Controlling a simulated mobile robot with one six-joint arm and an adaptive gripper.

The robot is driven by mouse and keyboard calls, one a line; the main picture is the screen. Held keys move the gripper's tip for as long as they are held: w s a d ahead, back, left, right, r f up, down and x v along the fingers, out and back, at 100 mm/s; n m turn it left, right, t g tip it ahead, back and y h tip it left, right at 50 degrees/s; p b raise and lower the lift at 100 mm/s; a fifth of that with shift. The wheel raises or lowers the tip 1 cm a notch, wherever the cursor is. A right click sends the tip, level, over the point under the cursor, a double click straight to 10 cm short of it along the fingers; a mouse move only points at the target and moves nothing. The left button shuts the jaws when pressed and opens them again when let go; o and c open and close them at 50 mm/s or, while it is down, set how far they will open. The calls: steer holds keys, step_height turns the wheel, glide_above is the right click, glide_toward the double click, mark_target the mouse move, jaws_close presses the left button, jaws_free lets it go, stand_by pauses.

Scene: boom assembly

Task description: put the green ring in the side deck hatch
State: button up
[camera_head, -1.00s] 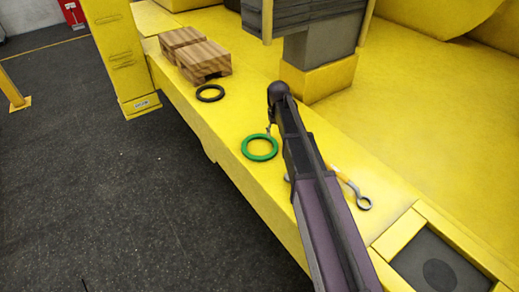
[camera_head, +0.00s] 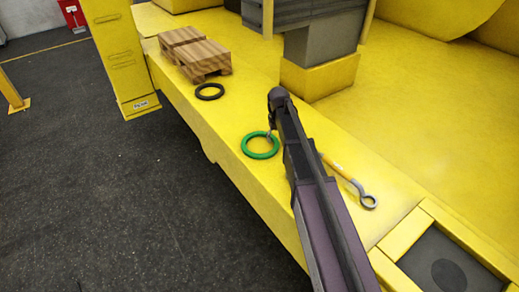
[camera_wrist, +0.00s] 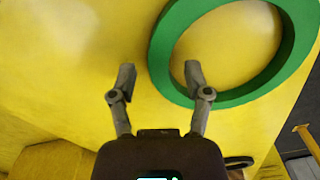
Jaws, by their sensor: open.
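The green ring (camera_head: 247,152) lies flat on the yellow side deck, near its outer edge. It also shows large in the wrist view (camera_wrist: 163,50). My gripper (camera_wrist: 160,76) is open and empty; one finger appears over the ring's opening by its near rim and the other outside it. Whether the fingers touch the ring cannot be told. In the head view my arm hides most of the gripper. A square recess with a yellow raised frame and a dark grey inside, likely the side deck hatch (camera_head: 412,262), is at the lower right.
A black ring (camera_head: 209,98) and wooden blocks (camera_head: 196,48) lie farther along the deck. A grey post on a yellow base (camera_head: 320,76) stands behind. The deck edge drops to dark floor.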

steer(key=shift+f+b, duration=0.3)
steer(key=shift+f, duration=0.2)
jaws_close()
stand_by(0.3)
